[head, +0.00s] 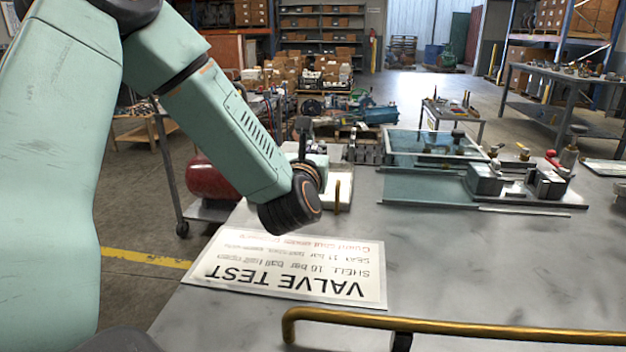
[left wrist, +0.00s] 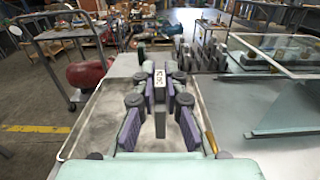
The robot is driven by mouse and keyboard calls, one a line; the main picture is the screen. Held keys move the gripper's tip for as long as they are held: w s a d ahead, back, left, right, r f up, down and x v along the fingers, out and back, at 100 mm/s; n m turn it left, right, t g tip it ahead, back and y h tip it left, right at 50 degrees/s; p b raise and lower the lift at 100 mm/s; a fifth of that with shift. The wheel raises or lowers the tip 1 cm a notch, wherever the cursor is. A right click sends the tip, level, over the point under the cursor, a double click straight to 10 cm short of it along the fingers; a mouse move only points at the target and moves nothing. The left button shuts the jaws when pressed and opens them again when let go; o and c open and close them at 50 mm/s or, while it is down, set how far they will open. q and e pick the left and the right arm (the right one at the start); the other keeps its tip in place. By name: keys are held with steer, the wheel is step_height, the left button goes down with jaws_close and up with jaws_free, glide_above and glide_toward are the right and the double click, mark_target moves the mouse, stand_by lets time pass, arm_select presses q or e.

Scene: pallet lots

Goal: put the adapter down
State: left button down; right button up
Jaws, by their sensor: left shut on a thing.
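My left gripper (left wrist: 159,92) is shut on the adapter (left wrist: 159,78), a small dark piece with a white label, seen between the fingertips in the left wrist view. The gripper is over a pale tray (left wrist: 86,133) with a raised rim and a brass handle (left wrist: 208,139). In the head view my left wrist hides most of the gripper and the adapter. The tray also shows there, with its brass handle (head: 337,196). I cannot tell whether the adapter touches the tray. My right gripper is not in view.
A VALVE TEST sign (head: 290,268) lies in front of the tray. A brass rail (head: 450,328) runs along the near side. A glass-topped case (head: 430,143) and metal fittings (head: 485,180) stand at the back right. The middle right of the bench is clear.

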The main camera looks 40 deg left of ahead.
arm_select(q)
steer(key=shift+a+f, duration=0.2)
steer(key=shift+f, duration=0.7)
steer(key=f, duration=0.1)
steer(key=b, duration=0.1)
steer(key=f, duration=0.1)
steer(key=shift+s+d+f, duration=0.15)
steer(key=shift+d+f, duration=0.1)
steer(key=shift+f, duration=0.1)
steer(key=shift+f+b, duration=0.3)
steer(key=shift+w+a, duration=0.2)
steer(key=shift+s+d, duration=0.1)
steer(key=shift+s, duration=0.05)
steer(key=shift+f, duration=0.15)
steer(key=c, duration=1.5)
jaws_free()
steer(key=shift+o, duration=0.4)
